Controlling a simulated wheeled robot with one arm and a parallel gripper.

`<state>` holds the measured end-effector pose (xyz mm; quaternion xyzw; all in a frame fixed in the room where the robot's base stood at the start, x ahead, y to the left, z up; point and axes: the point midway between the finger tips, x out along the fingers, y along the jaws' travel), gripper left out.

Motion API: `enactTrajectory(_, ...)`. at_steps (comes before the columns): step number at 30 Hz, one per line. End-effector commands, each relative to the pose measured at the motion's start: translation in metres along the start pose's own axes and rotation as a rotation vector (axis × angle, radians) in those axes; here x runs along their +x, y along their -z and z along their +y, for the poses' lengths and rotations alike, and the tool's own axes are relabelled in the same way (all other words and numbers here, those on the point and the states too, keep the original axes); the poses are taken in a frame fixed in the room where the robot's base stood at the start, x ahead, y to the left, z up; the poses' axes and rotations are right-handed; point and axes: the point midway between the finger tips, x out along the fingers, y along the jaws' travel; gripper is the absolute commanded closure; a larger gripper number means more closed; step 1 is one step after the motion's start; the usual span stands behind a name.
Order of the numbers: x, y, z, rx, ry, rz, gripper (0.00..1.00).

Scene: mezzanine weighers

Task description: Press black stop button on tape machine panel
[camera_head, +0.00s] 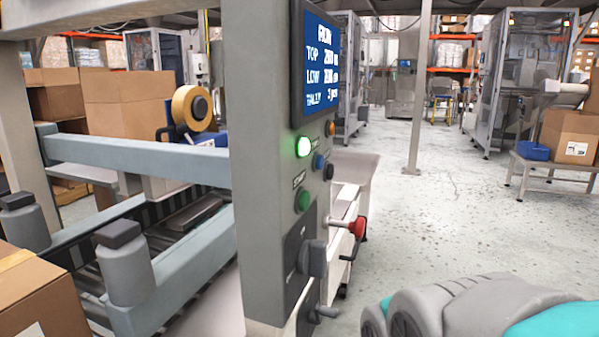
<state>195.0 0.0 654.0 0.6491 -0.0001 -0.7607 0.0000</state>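The tape machine panel (277,175) is a grey upright box in the middle of the view, seen at a steep angle. A small round black button (328,172) sits on its narrow right-hand face, next to a blue button (319,161). A lit green lamp or button (304,147) and an orange one (330,128) are above; a darker green button (302,201) is lower left. The labels are too small to read. My grey and teal arm shows at the bottom right, apart from the panel. My gripper is not in view.
A blue screen (317,62) is above the buttons. The conveyor (175,240) and cardboard boxes (125,105) are left. Open floor (430,215) lies right of the panel.

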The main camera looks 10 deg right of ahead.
Motion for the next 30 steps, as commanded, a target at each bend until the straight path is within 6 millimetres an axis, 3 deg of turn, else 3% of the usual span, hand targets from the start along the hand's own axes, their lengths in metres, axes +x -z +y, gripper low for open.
enactTrajectory(2, -0.0001, 0.0000, 0.0000, 0.000, 0.000, 0.000, 0.30)
enactTrajectory(21, -0.0001, 0.0000, 0.0000, 0.000, 0.000, 0.000, 1.00)
enactTrajectory(30, -0.0001, 0.0000, 0.0000, 0.000, 0.000, 0.000, 1.00)
